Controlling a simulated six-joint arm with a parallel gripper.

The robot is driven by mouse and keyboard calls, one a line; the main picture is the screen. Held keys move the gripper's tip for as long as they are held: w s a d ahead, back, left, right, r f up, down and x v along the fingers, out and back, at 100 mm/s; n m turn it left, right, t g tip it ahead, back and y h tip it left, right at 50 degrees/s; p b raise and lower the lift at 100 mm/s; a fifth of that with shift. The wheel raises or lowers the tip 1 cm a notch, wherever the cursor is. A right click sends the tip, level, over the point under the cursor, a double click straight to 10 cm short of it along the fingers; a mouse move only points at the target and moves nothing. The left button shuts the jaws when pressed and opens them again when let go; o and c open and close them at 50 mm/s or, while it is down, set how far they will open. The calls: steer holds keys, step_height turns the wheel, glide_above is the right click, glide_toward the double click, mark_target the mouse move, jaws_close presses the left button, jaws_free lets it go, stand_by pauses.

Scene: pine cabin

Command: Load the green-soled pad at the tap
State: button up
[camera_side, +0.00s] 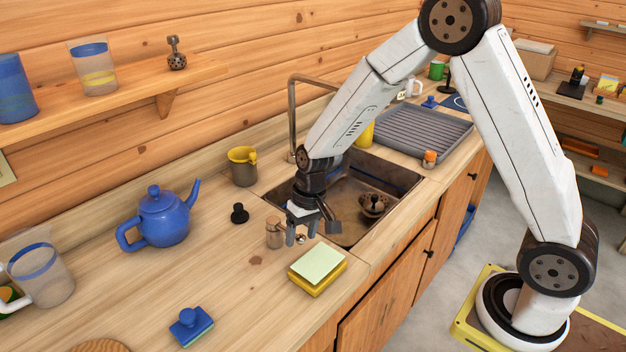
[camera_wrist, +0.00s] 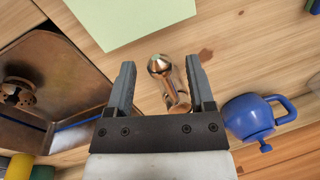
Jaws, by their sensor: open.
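A blue pad with a knob handle and a green sole (camera_side: 191,326) lies on the counter at the front in the side view. The metal tap (camera_side: 292,112) rises behind the sink (camera_side: 405,180). My gripper (camera_side: 308,236) is open above the counter by the sink's near left corner, away from the pad. In the wrist view, my gripper (camera_wrist: 160,82) has a shiny metal knob-topped piece (camera_wrist: 160,66) between and below its fingers. I cannot tell whether they touch it. A blue bit at that view's top right corner is too cut off to identify.
A small jar (camera_side: 274,232), a black knobbed piece (camera_side: 239,213), a blue teapot (camera_side: 162,217) and a yellow-rimmed cup (camera_side: 243,166) stand left of the sink. A grey drying rack (camera_side: 425,132) lies beyond.

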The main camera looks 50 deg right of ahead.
jaws_close()
stand_by(1.4)
